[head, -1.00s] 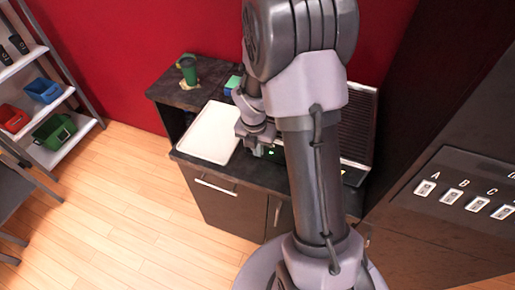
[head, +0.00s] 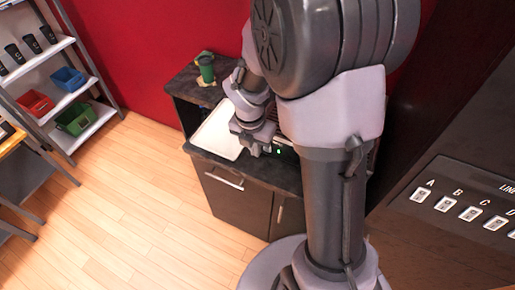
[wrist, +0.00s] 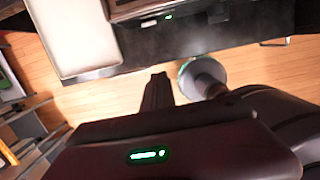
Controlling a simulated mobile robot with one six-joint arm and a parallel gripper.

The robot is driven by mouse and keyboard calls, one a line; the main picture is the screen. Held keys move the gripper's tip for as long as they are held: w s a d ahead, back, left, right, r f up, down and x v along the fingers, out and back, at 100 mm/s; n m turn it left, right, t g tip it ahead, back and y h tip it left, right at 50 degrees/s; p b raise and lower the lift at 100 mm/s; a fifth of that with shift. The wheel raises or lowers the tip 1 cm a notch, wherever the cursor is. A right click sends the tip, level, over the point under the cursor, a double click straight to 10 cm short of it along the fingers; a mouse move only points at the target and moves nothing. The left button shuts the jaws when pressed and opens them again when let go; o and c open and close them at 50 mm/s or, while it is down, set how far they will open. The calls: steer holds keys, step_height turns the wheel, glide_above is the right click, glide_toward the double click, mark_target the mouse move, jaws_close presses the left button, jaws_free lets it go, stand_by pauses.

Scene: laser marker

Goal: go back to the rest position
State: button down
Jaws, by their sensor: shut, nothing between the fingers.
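My arm rises through the middle of the head view, with my gripper (head: 258,147) in front of the counter's right part. In the wrist view my gripper's fingers (wrist: 158,88) are together with nothing between them, over the floor just off the counter edge. The dark counter (head: 208,158) carries a white tray (head: 213,135), which also shows in the wrist view (wrist: 75,35). A dark machine with a small green light (wrist: 130,8) sits beside the tray. My arm hides most of it in the head view.
A shelf at left holds a red bin (head: 36,103), a blue bin (head: 69,79) and a green bin (head: 76,119). A panel with lettered switches (head: 470,213) is at right. The wooden floor (head: 140,200) between is clear.

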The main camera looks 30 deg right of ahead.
stand_by(0.4)
steer(key=s+a+r+m+t+y+b, duration=0.1)
steer(key=s+a+m+b, duration=0.4)
steer(key=m, duration=1)
steer(key=s+a+r+m+t+y+b, duration=0.2)
steer(key=s+a+r+m+b, duration=0.3)
steer(key=s+m+b, duration=0.3)
steer(key=s+a+m+t, duration=0.1)
steer(key=s+m, duration=0.2)
steer(key=m, duration=0.3)
steer(key=shift+a+r+m+t, duration=0.15)
steer(key=shift+r+m+t, duration=0.1)
steer(key=shift+m+t, duration=0.15)
